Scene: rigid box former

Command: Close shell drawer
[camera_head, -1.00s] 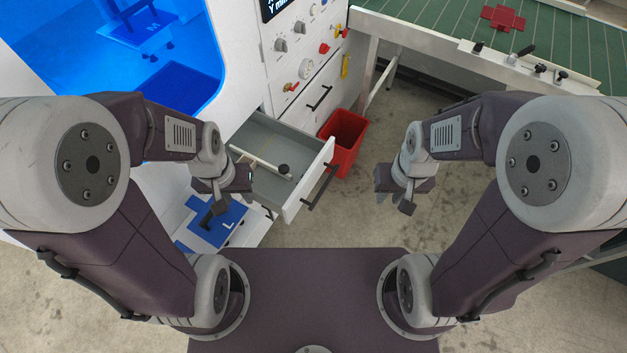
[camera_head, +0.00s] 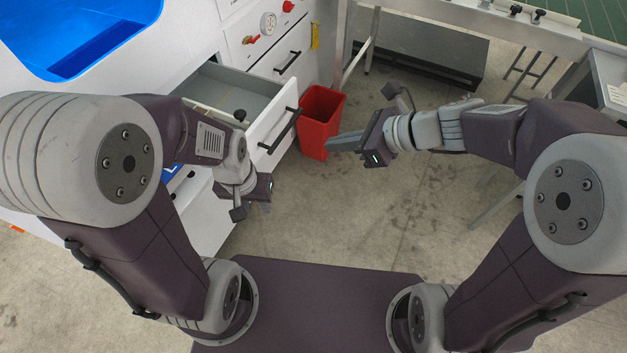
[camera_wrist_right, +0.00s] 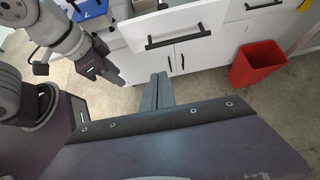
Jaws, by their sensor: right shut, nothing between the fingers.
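One white drawer (camera_head: 262,140) with a grey inside (camera_head: 235,88) stands pulled out of the white machine, its black bar handle (camera_head: 283,131) on the front. Its front and handle also show in the right wrist view (camera_wrist_right: 205,22). My right gripper (camera_head: 332,145) is shut and empty, pointing left, to the right of the drawer and apart from it. Its closed fingers also show in the right wrist view (camera_wrist_right: 158,80), below the handle in the picture. My left gripper (camera_head: 262,192) is near the drawer's front side; its fingers are not clear.
A red bin (camera_head: 318,118) stands on the floor right beside the drawer. A shut drawer with a black handle (camera_head: 288,62) lies behind it. A light stick with a black knob (camera_head: 239,115) shows in the open drawer. A conveyor table frame (camera_head: 470,25) stands at the back right.

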